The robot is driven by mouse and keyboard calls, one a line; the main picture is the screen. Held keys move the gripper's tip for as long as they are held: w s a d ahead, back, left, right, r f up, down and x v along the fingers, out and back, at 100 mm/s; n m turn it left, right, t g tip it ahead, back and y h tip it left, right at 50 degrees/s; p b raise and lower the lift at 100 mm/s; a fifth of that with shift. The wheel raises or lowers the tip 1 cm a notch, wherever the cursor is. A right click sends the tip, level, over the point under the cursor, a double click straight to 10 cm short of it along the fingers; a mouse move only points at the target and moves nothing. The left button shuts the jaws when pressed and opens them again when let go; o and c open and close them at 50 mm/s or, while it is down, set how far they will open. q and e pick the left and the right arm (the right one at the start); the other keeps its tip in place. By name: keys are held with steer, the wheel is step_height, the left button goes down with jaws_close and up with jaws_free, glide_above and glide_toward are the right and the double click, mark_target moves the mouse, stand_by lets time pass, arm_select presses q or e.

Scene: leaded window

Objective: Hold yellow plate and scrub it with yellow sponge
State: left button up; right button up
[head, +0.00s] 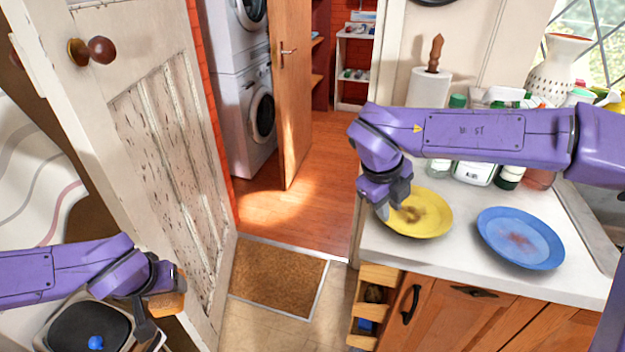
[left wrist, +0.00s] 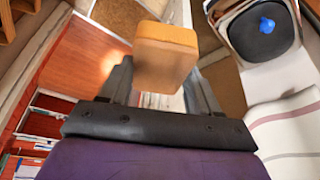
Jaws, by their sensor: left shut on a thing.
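The yellow plate (head: 435,222) lies on the counter, with a brown dirty patch on it. My right gripper (head: 385,208) is at the plate's left rim, pointing down. I cannot tell whether its fingers are closed on the rim. The yellow sponge (left wrist: 165,57) is a thick block with an orange-brown top, between the fingers of my left gripper (left wrist: 165,85). The sponge (head: 175,303) also shows in the head view, at lower left. My left gripper is shut on it, well away from the plate. The sponge's lower part is partly hidden by the gripper.
A blue plate (head: 520,238) with a reddish stain lies right of the yellow plate. Several bottles and a paper towel roll (head: 428,88) stand behind. A worn door (head: 165,150) stands at left. Floor with a doormat (head: 278,278) separates the left arm from the counter (head: 465,256).

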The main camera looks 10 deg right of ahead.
mark_target(390, 223)
steer(key=x, duration=0.5)
steer(key=shift+w+f, duration=0.1)
steer(key=shift+f, duration=0.05)
jaws_close()
stand_by(0.6)
steer(key=shift+o, duration=1.6)
jaws_free()
